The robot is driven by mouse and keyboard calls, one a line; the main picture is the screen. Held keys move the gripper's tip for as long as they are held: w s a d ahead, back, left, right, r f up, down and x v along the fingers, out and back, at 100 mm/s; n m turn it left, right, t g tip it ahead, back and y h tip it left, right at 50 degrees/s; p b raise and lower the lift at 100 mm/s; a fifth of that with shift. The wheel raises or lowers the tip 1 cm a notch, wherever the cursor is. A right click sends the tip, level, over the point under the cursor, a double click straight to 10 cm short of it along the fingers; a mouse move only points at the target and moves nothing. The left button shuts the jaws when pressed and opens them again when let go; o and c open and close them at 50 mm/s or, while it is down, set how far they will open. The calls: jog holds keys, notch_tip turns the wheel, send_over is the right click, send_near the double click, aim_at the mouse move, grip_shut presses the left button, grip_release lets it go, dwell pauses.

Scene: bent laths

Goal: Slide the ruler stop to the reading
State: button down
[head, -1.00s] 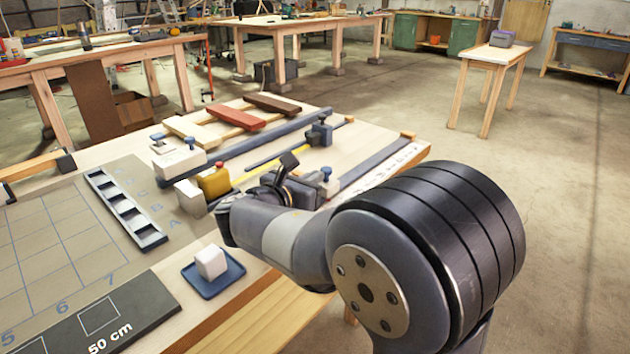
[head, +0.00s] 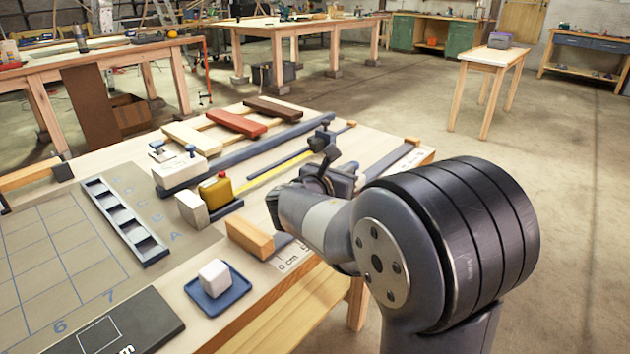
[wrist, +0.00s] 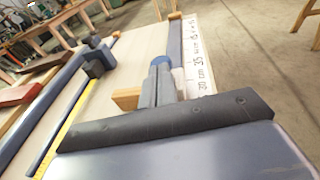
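A white ruler strip (head: 290,258) with black cm marks runs along the table's right edge beside a grey-blue rail. In the wrist view the ruler (wrist: 200,62) shows marks around 30 and 35 near the fingers. My gripper (wrist: 158,82) is low over the rail, its fingers close together. A round blue knob (wrist: 161,61), seemingly the stop's, shows at the fingertips. A wooden piece (wrist: 127,98) is just left of the fingers. Whether the fingers grip the stop is unclear. In the head view my arm hides the stop and fingertips.
A wooden end block (head: 250,237) sits at the rail's near end. A blue tray (head: 217,292) holds a white cube (head: 214,276). A yellow block (head: 216,190), a dark slotted holder (head: 125,222) and a parallel rail with a dark clamp (head: 322,138) are to the left.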

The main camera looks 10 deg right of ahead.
jog(key=x, duration=0.5)
jog(key=s+d+r+p+x, duration=0.1)
jog(key=x, duration=0.4)
jog(key=d+r+x, duration=0.1)
jog(key=x, duration=0.4)
jog(key=shift+s+r, duration=0.2)
jog(key=shift+s, duration=0.05)
jog(key=shift+s+a+r, duration=0.1)
jog(key=shift+s+a, duration=0.1)
jog(key=shift+a, duration=0.1)
jog(key=p+v, duration=0.1)
jog(key=v, duration=1.2)
jog(key=shift+s, duration=0.15)
jog(key=x, duration=1.4)
jog(key=shift+b, duration=0.4)
jog(key=shift+s+a, duration=0.2)
jog(key=shift+a, duration=0.1)
